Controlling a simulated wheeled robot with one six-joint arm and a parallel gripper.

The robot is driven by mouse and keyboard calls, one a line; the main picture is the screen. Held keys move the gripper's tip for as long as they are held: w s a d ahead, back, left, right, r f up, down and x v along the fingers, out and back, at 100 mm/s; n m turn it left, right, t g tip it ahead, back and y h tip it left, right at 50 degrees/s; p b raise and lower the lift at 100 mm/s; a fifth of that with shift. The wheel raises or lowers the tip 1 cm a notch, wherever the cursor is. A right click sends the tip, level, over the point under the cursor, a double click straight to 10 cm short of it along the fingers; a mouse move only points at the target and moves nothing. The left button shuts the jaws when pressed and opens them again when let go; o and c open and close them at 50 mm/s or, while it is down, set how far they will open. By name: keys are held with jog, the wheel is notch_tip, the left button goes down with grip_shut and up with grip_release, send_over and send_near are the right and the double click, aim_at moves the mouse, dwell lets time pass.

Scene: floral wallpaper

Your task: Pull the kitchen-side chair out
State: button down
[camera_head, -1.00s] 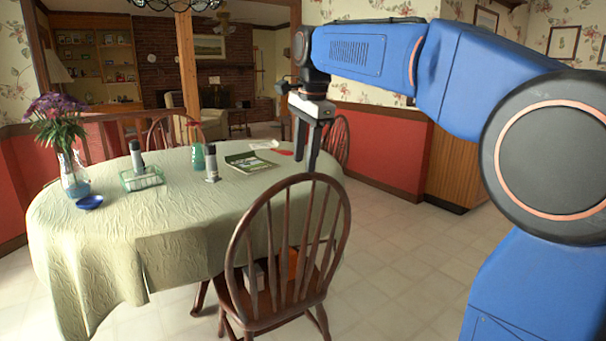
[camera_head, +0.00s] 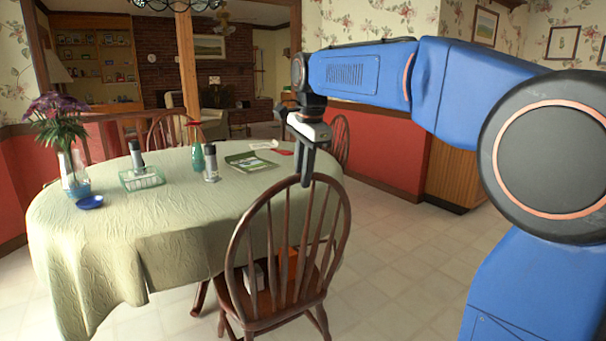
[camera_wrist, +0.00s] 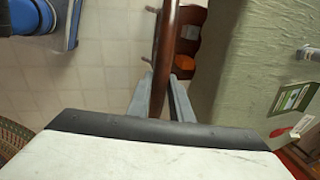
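The brown wooden chair (camera_head: 232,250), with a rounded spindle back, stands at the near right side of the table. My gripper (camera_head: 305,182) points down at the top of its curved back rail. In the wrist view my gripper (camera_wrist: 160,80) looks open, with one finger on each side of the chair's rail (camera_wrist: 169,45). The rail lies between the fingertips, and I cannot tell whether they touch it. In the head view the fingers overlap, so their gap is hidden there. A white item and an orange item show at the chair's seat.
The table (camera_head: 110,250) has a pale green cloth and carries a flower vase (camera_head: 72,172), a blue dish (camera_head: 89,202), a green basket (camera_head: 141,180) and a book (camera_head: 250,162). Tiled floor (camera_head: 400,270) is clear to the chair's right. A red half wall (camera_head: 385,155) stands behind.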

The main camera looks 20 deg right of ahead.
jog(key=s+d, duration=0.3)
jog(key=s, duration=1.1)
jog(key=shift+d, duration=0.25)
jog(key=c, duration=1.6)
grip_release()
jog(key=s+r, duration=0.1)
jog(key=r, duration=0.4)
jog(key=s+r, duration=0.1)
jog(key=r, duration=0.5)
jog(key=s+d+r, duration=0.1)
jog(key=r, duration=0.5)
jog(key=shift+s, duration=0.2)
